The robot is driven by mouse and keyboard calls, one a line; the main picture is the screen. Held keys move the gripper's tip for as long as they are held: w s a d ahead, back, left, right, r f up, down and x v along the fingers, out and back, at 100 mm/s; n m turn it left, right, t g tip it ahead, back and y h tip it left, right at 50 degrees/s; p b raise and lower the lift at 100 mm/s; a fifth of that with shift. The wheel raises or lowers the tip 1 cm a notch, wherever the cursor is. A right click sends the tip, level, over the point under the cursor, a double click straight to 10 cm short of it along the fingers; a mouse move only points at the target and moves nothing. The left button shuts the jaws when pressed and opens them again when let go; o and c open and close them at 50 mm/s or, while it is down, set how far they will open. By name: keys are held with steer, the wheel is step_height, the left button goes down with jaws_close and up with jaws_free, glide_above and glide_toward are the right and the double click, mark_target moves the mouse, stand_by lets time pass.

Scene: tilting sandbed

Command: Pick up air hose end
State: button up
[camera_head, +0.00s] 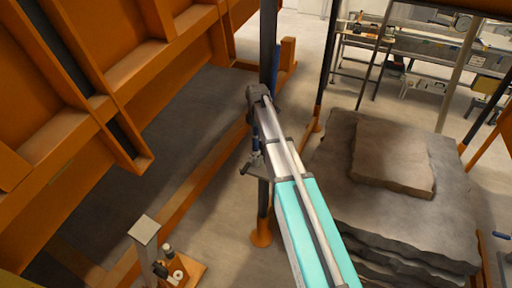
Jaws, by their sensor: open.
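My arm reaches up from the bottom centre as silver tubes to a dark joint. A small dark forked part hangs just left of the tubes and appears to be my gripper (254,166). It looks spread open with nothing between its fingers, though it is small here. I cannot pick out the air hose end for certain. A thin blue strip (276,62) runs beside a dark upright post above the arm's dark joint, and I cannot tell whether it is the hose. My arm hides part of the post and the floor behind.
A large orange ribbed frame (130,75) fills the left. Stacked grey stone slabs (335,160) stand at the right. A small stand with a pale square top (144,230) is at lower left. Benches (440,62) are at the back right. Bare floor (215,225) lies left of my arm.

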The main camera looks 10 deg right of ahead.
mark_target(256, 145)
steer(key=shift+f, duration=0.1)
steer(key=f+b, duration=0.1)
steer(key=b, duration=0.1)
steer(key=f+b, duration=0.1)
steer(key=f, duration=0.1)
steer(key=shift+w+a+f+b, duration=0.2)
steer(key=shift+f+b, duration=0.05)
steer(key=shift+b, duration=0.1)
steer(key=shift+f+b, duration=0.75)
steer(key=shift+b, duration=0.05)
jaws_close()
